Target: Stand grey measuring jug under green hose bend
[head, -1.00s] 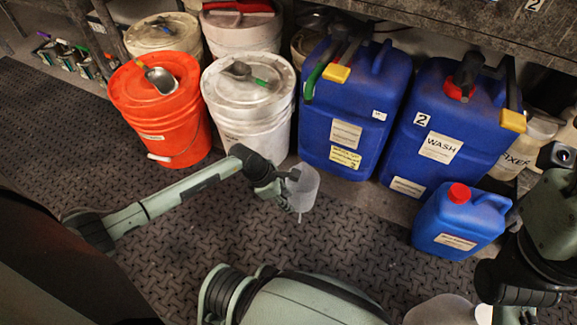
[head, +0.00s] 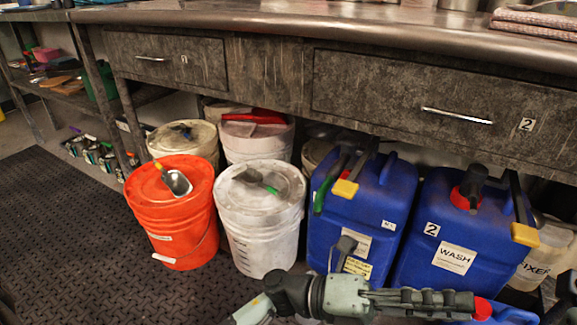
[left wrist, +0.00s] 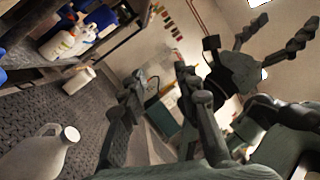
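My left gripper (head: 470,303) lies sideways low in the head view, pointing right, in front of the blue jerricans. In the left wrist view my left gripper (left wrist: 160,75) has its fingers apart with nothing between them. I cannot make out the grey measuring jug in either view now. A green curved piece (head: 328,187) hangs on the left blue jerrican; I cannot tell whether it is the hose bend. My right gripper (left wrist: 270,35) appears in the left wrist view with its fingers spread; in the head view it is not clear.
An orange bucket (head: 175,225), a white bucket (head: 262,228) and two large blue jerricans (head: 365,205) (head: 445,222) stand under the bench (head: 260,65). A small blue jerrican (head: 510,314) is mostly hidden. A white handled jug (left wrist: 35,155) stands on the floor mat. Open mat (head: 90,240) lies at left.

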